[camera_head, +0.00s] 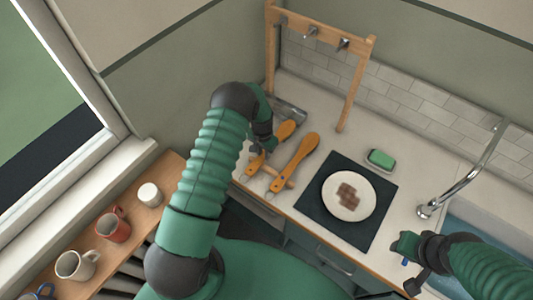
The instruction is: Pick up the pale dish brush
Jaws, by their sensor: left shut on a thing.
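Two brush-like tools with orange handles lie on the pale counter. The left one (285,130) is slightly lighter and is partly hidden by my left gripper (261,150). My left gripper is shut on its middle, low over the counter. The right one (305,149) lies beside it, closer to the dark mat. I cannot tell from colour alone which is the pale dish brush, and bristles do not show clearly. My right gripper (408,262) is at the counter's front edge by the sink, away from both tools; its jaw gap is unclear.
A short wooden piece (284,180) lies by the right tool. A dark mat (321,204) holds a white plate (334,208) with brown food. A green sponge (381,158), wooden rack (356,80), faucet (468,177) and sink (485,220) stand around. Several mugs (113,228) line the sill.

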